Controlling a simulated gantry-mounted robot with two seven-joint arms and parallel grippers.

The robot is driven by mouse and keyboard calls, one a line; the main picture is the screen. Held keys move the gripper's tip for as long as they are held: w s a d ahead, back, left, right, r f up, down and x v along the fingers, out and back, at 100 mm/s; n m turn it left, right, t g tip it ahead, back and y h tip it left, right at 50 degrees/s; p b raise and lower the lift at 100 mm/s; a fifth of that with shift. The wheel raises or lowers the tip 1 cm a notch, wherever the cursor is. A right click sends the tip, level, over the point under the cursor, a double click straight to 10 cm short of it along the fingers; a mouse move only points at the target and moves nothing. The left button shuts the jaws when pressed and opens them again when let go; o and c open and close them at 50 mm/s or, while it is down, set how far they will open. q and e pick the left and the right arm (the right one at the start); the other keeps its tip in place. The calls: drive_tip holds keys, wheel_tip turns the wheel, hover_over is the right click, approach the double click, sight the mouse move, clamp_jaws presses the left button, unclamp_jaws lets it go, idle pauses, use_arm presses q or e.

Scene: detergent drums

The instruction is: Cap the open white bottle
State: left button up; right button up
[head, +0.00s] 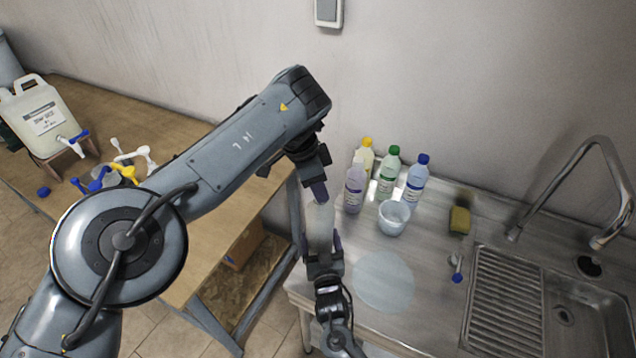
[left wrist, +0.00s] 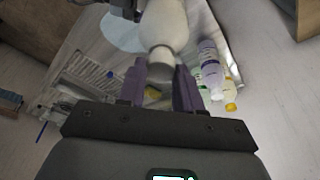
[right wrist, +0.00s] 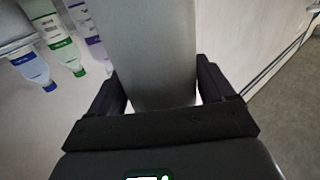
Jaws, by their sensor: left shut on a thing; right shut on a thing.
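The white bottle (head: 320,228) is held upright off the front left edge of the steel counter. My right gripper (head: 324,254) is shut around its lower body; in the right wrist view the bottle (right wrist: 150,50) fills the space between the fingers. My left gripper (head: 319,194) is directly above, pointing down at the bottle's top. In the left wrist view the bottle (left wrist: 168,25) runs up to a pale cap (left wrist: 160,65) between the purple fingers, and the left gripper is shut on this cap. The fingers hide whether the cap is seated on the neck.
Bottles with yellow, green and blue caps and a lilac bottle (head: 354,188) stand at the back of the counter. A white tub (head: 394,216), round pale mat (head: 383,280), sponge (head: 459,220) and sink (head: 560,310) lie to the right. A wooden table (head: 150,125) holds a jug (head: 42,117).

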use_arm(q)
drive_tip(key=shift+f, duration=0.1)
use_arm(e)
clamp_jaws()
use_arm(q)
drive_tip(key=shift+w+f+m, duration=0.15)
drive_tip(key=shift+m, duration=0.75)
drive_tip(key=shift+m+g, duration=0.5)
drive_tip(key=shift+m, duration=0.2)
drive_tip(key=o, duration=1)
drive_tip(key=shift+r, duration=0.2)
